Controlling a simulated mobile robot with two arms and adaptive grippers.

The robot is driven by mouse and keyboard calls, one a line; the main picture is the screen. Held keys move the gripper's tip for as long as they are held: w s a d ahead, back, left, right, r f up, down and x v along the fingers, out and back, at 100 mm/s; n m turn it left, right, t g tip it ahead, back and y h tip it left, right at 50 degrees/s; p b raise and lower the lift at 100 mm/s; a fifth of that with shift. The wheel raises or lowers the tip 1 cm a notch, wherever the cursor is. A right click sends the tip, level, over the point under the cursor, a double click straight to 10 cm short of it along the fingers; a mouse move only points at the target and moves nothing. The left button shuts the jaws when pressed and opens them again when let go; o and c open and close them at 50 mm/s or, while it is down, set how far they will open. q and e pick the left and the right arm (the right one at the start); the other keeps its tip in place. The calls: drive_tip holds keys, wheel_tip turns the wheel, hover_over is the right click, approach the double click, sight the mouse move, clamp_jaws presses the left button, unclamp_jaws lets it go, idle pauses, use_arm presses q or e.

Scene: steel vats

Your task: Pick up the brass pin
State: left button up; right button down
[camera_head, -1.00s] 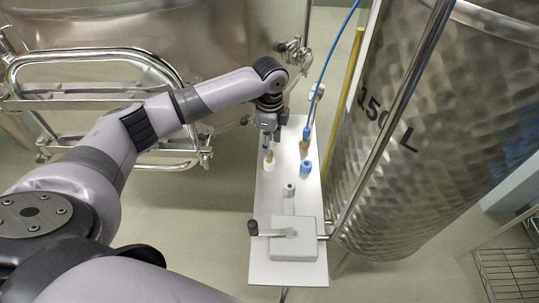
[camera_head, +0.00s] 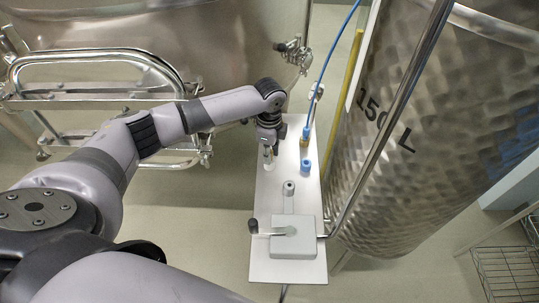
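My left gripper (camera_head: 268,147) points down over the far left part of the white board (camera_head: 265,210). A small pale, cream-coloured piece (camera_head: 269,164) shows directly below its fingertips. I cannot tell whether the fingers touch it. The fingers are small and dark here, and their opening is not clear. No brass pin can be made out for certain; it may be hidden at the fingertips. A small brass-coloured part (camera_head: 304,142) shows under the blue hose fitting to the right of the gripper. My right gripper is out of view.
On the board stand a blue cap (camera_head: 306,165), a grey upright post (camera_head: 288,187) and a grey box with a lever (camera_head: 293,240). A blue hose (camera_head: 325,72) comes down from above. The steel 150 L vat (camera_head: 440,130) stands close on the right, another vat (camera_head: 150,40) behind.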

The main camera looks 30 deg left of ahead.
use_arm(q)
clamp_jaws()
drive_tip(key=shift+r, duration=0.15)
wheel_tip(320, 180, up, 24)
drive_tip(key=p, duration=0.4)
idle(1.3)
